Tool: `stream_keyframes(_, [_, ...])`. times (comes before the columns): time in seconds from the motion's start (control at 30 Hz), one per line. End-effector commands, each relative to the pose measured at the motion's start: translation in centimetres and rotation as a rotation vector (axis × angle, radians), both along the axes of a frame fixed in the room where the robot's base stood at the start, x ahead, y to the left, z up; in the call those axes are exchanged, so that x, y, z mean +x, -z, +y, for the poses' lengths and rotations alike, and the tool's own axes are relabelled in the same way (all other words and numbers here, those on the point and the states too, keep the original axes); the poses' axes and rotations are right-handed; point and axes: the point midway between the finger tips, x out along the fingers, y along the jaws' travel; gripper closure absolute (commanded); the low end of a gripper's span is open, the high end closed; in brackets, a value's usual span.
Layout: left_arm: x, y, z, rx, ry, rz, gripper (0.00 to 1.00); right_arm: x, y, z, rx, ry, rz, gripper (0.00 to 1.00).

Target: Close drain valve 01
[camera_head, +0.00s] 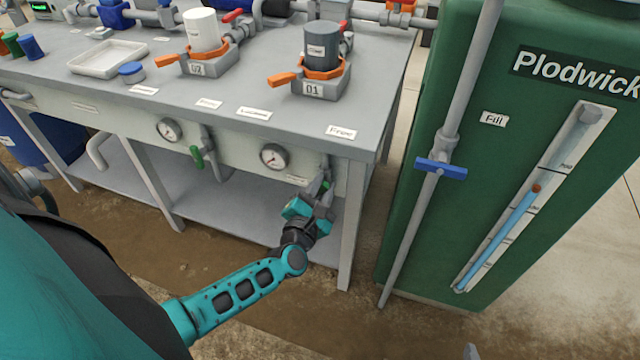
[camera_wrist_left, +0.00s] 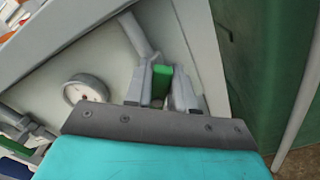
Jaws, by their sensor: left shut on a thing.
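The drain valve with a green handle (camera_wrist_left: 161,80) sits under the bench front, below the station marked 01 (camera_head: 314,89). In the head view a bit of green (camera_head: 326,184) shows at this valve, mostly hidden by my gripper. My left gripper (camera_head: 325,196) reaches up to it from the lower left. In the left wrist view my left gripper (camera_wrist_left: 164,92) has its two grey fingers on either side of the green handle, shut on it. The handle's exact angle to its pipe is hard to tell. A small grey tip (camera_head: 470,351) at the bottom edge may be my right gripper.
A second drain valve with a green handle (camera_head: 197,157) hangs to the left, below station 02. A pressure gauge (camera_head: 273,156) is close left of my gripper. A bench leg (camera_head: 350,225) stands just right of it. The green tank (camera_head: 440,235) stands further right.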

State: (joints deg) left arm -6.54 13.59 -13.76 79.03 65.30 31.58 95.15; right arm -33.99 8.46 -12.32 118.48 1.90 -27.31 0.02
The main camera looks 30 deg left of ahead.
Motion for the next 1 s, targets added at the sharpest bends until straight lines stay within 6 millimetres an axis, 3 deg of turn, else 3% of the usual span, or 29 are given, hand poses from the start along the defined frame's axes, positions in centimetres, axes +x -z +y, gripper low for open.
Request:
stream_keyframes(0.6, [0.1,0.9,-0.6,0.567,0.000,0.140,1.00,0.0,-1.0,0.0,-0.001,-0.001,-0.001,0.00])
stream_keyframes(1.0, [0.1,1.4,-0.7,0.840,0.000,0.204,1.00,0.0,-1.4,-0.2,-0.006,-0.004,-0.002,0.00])
